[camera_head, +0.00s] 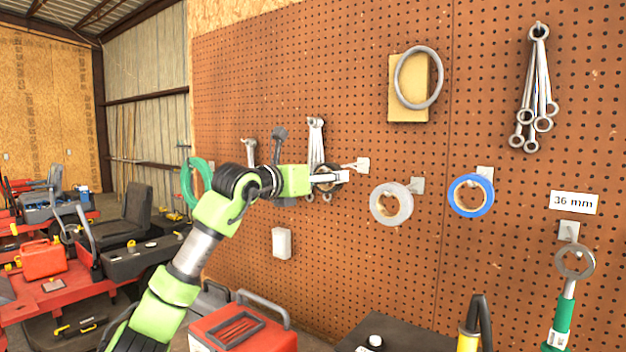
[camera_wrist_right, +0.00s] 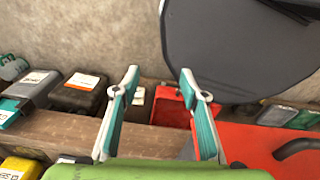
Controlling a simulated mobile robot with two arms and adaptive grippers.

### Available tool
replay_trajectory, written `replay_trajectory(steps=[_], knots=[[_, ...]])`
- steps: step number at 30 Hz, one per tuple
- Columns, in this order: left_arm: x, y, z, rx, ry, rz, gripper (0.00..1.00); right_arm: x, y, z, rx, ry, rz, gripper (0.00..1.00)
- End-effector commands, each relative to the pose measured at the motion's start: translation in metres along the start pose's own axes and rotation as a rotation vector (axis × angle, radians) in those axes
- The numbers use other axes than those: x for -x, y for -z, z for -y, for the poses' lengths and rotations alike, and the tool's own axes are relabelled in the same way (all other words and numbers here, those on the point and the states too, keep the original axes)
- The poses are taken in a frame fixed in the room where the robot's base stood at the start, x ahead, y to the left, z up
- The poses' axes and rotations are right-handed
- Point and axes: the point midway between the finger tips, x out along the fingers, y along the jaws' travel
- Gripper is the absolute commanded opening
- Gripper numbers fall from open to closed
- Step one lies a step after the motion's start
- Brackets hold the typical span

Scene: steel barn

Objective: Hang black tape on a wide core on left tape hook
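My left gripper (camera_head: 330,178) is in front of the pegboard in the head view, with its fingers at a dark ring, the black tape (camera_head: 322,168). It appears shut on the tape, which is partly hidden by the fingers. A pale hook (camera_head: 361,164), the leftmost of the tape hooks, is just right of the tape. I cannot tell whether the hook passes through the ring. My right gripper (camera_wrist_right: 159,74) is open and empty in the right wrist view, fingers apart above red and dark boxes.
Clear tape (camera_head: 391,204) and blue tape (camera_head: 470,195) hang on hooks to the right. Wrenches (camera_head: 316,140) hang behind the left gripper. A green ring (camera_head: 197,183) is left of the arm. A red toolbox (camera_head: 242,325) stands below.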

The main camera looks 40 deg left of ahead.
Motion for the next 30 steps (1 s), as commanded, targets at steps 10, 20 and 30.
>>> replay_trajectory(steps=[10,20,30], knots=[[0.043,0.002,-0.002,-0.003,-0.003,-0.003,0.68,0.000,-0.001,0.003,-0.001,0.003,0.002,0.40],[0.082,0.002,0.000,-0.002,0.000,-0.004,0.68,0.000,-0.002,0.003,-0.001,0.003,0.002,0.40],[0.112,0.001,0.001,0.000,0.001,-0.001,0.68,0.000,-0.002,0.003,-0.001,0.004,0.002,0.40]])
